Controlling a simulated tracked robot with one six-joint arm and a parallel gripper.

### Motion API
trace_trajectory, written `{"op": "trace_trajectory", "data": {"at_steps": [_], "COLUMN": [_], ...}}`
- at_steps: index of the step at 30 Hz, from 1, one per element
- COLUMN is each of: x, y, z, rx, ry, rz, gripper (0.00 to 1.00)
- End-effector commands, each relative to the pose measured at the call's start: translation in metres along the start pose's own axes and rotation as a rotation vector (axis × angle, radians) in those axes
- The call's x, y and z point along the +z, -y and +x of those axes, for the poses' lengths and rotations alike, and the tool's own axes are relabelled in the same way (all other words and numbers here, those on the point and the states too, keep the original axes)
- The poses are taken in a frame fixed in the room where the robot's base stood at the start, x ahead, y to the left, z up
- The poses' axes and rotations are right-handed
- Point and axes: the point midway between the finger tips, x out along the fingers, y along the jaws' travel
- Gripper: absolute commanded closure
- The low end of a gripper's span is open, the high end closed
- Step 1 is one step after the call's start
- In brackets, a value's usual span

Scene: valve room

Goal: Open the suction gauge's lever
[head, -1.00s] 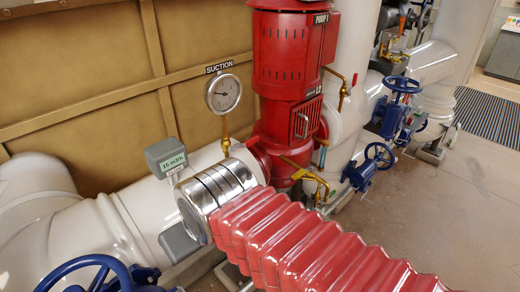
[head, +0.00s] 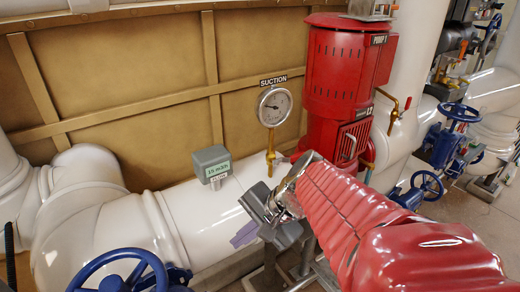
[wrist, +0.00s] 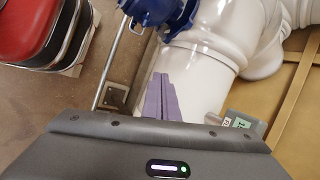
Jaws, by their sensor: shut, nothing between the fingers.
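The suction gauge (head: 273,106) is a round white dial under a SUCTION label in the head view. It stands on a brass stem (head: 270,150) rising from the white pipe. Brass fittings show low on the stem, close behind my forearm; the lever's shape and position are too small to tell. My gripper (head: 243,236) is below and left of the stem, in front of the pipe, touching nothing that I can make out. Its purple fingers are together and empty. In the wrist view the shut fingers (wrist: 164,98) point toward the white pipe; the gauge is out of that view.
A grey flow meter (head: 211,162) stands on the pipe left of the gauge. A blue handwheel (head: 120,270) is at the front left. The red pump (head: 338,75) is right of the gauge.

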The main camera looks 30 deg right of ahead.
Motion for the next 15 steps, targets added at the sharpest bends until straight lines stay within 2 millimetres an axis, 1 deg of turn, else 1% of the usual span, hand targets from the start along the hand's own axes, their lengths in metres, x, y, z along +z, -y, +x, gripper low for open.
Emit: {"op": "trace_trajectory", "data": {"at_steps": [1, 5, 8, 14, 15], "x": [-0.011, -0.037, -0.061, -0.117, -0.129], "y": [0.001, 0.007, 0.01, 0.009, 0.007], "z": [0.0, -0.002, -0.007, -0.024, -0.029], "rx": [-0.03, -0.122, -0.201, -0.381, -0.419], "ry": [0.012, 0.043, 0.067, 0.111, 0.12], "rz": [0.1, 0.34, 0.521, 0.876, 0.945], "gripper": [1.0, 1.0, 1.0, 1.0, 1.0]}}
